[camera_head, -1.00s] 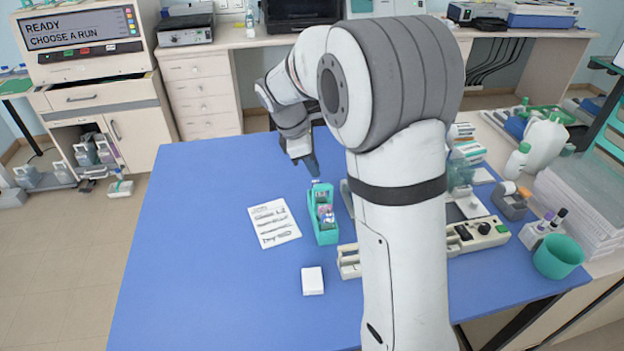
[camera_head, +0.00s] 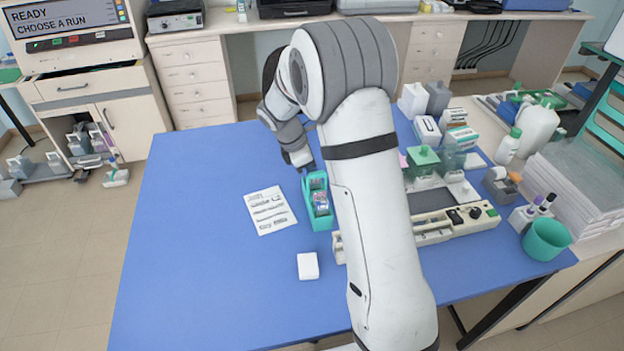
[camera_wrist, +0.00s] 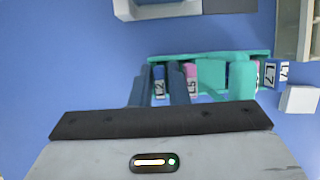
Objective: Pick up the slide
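A teal slide rack (camera_head: 320,217) stands on the blue table with labelled slides in it. It crosses the upper middle of the wrist view (camera_wrist: 215,56). A blue-labelled slide marked L2 (camera_wrist: 159,82) is at its left end, beside a pink-labelled slide marked L5 (camera_wrist: 191,78). Other slides, one with a blue label (camera_wrist: 270,74), are at its right end. My gripper (camera_wrist: 160,88) is open at the rack's left end, one dark finger on each side of the L2 slide. Contact cannot be told. In the head view, my gripper (camera_head: 306,166) is at the rack's far end.
A printed sheet (camera_head: 270,210) lies left of the rack and a small white block (camera_head: 308,266) in front of it. A beige instrument (camera_head: 458,222), boxes and bottles crowd the right. A teal cup (camera_head: 546,239) stands at the right edge. The table's left side is clear.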

